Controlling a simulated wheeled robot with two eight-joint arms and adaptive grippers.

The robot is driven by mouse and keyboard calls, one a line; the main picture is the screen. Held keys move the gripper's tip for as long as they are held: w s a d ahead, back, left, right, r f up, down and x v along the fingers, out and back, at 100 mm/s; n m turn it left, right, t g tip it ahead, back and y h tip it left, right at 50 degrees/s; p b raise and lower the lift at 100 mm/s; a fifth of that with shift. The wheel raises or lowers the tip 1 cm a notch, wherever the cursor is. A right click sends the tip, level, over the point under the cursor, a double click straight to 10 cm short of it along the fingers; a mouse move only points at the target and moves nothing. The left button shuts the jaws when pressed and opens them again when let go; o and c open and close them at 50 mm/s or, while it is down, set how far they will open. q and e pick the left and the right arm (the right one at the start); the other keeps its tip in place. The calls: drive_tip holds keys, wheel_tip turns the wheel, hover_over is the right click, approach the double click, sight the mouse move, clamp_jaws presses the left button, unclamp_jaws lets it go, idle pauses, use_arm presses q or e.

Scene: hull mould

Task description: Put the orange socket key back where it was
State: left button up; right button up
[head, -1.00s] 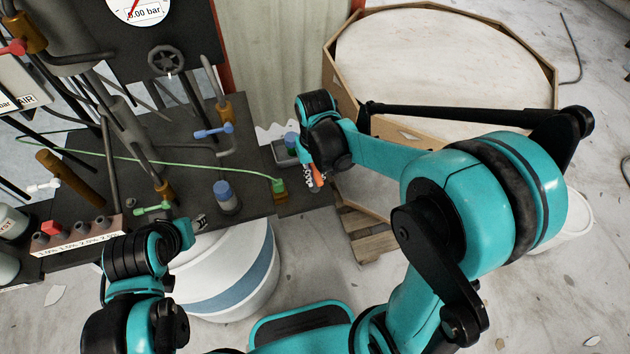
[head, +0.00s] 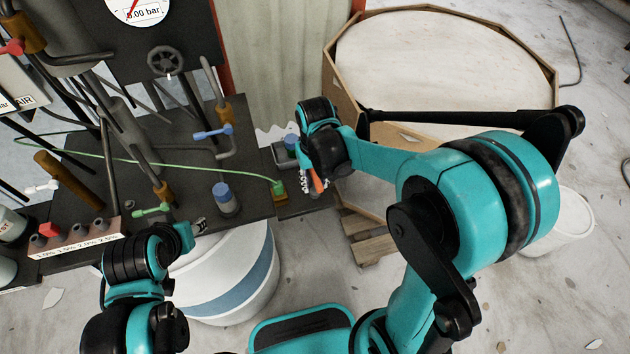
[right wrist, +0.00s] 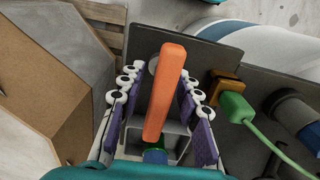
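The orange socket key (right wrist: 165,95) shows in the right wrist view as a long orange bar, tilted, between the two fingers of my right gripper (right wrist: 160,85). The fingers stand apart on both sides of it, with a gap on the left; on the right its edge lies close to the pad. In the head view a small orange part of the key (head: 319,182) shows below my right gripper (head: 314,180), over the right end of the bench. The key's lower end is hidden. My left gripper (head: 199,224) is at the bench's front edge, small and partly hidden by its arm.
A grey tray (head: 280,155) with a blue-green item lies beside the right gripper. A green plug with a green hose (head: 279,188) and a blue-capped cylinder (head: 226,198) stand to its left. A wooden-sided mould (head: 340,85) is on the right; a white drum (head: 225,275) stands below the bench.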

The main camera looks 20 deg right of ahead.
wheel_tip(320, 180, up, 11)
drive_tip(key=p, duration=0.3)
drive_tip(key=shift+r, duration=0.15)
drive_tip(key=shift+s+r, duration=0.1)
drive_tip(key=shift+r, duration=0.15)
drive_tip(key=shift+s+d+r, duration=0.15)
drive_tip(key=shift+s+r, duration=0.1)
drive_tip(key=s+d+r+t, duration=0.1)
drive_tip(key=s+d+t, duration=0.3)
drive_tip(key=s+t, duration=0.3)
drive_tip(key=shift+s+d, duration=0.2)
drive_tip(key=shift+s, duration=1.1)
wheel_tip(320, 180, down, 6)
drive_tip(key=b, duration=0.6)
